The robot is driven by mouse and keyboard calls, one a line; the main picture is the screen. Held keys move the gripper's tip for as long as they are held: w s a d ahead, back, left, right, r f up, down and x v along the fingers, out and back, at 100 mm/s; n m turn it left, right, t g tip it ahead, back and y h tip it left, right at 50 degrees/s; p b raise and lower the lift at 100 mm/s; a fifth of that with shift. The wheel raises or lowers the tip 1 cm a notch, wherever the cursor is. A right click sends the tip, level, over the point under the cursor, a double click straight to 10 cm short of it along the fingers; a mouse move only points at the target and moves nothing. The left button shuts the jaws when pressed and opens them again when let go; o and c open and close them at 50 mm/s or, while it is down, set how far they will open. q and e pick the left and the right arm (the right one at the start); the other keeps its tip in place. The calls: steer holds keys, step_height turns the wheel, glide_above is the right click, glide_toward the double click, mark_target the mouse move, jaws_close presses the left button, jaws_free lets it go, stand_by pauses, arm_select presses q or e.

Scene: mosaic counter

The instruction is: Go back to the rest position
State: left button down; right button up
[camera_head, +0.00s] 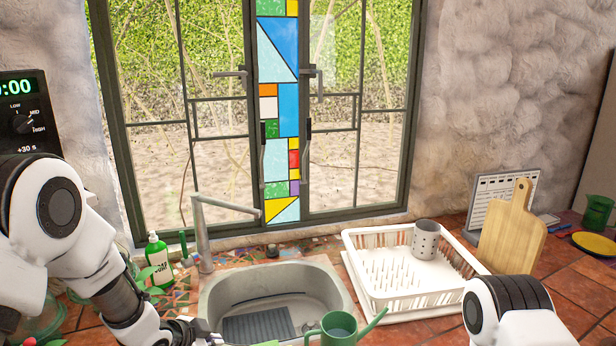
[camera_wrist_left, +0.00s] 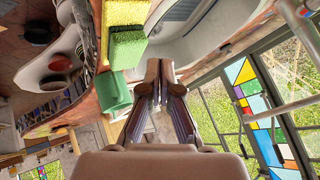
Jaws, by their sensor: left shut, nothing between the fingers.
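My left gripper (camera_wrist_left: 160,68) is shut and empty in the left wrist view, its two fingers side by side. In the head view my left arm comes in from the left and reaches down to the bottom edge, by the left side of the sink (camera_head: 213,292). The left fingers cannot be made out there. My right arm shows at the bottom right of the head view. Its gripper is out of the frame.
A green watering can (camera_head: 338,329) stands before the sink. A green soap bottle (camera_head: 158,262) is near my left arm. A white dish rack (camera_head: 468,268) and a cutting board (camera_head: 512,240) are at right. Yellow-green sponges (camera_wrist_left: 125,45) lie close to the left gripper.

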arm_select(q)
steer(key=s+a+f+n+g+y+b, duration=0.15)
steer(key=s+f+n+g, duration=0.35)
steer(key=s+f, duration=1.25)
steer(key=s+a+f+n+g+y+b, duration=0.1)
steer(key=s+f+n, duration=0.2)
steer(key=s, duration=0.6)
steer(key=s+a+f+n+g+y+b, duration=0.1)
steer(key=s+f+n, duration=0.3)
steer(key=s, duration=0.5)
steer(key=shift+s+a+f+g+b, duration=0.3)
steer(key=shift+a+f+b, duration=0.15)
steer(key=shift+a+f, duration=0.3)
steer(key=shift+w+d+f, duration=0.1)
steer(key=shift+w, duration=0.1)
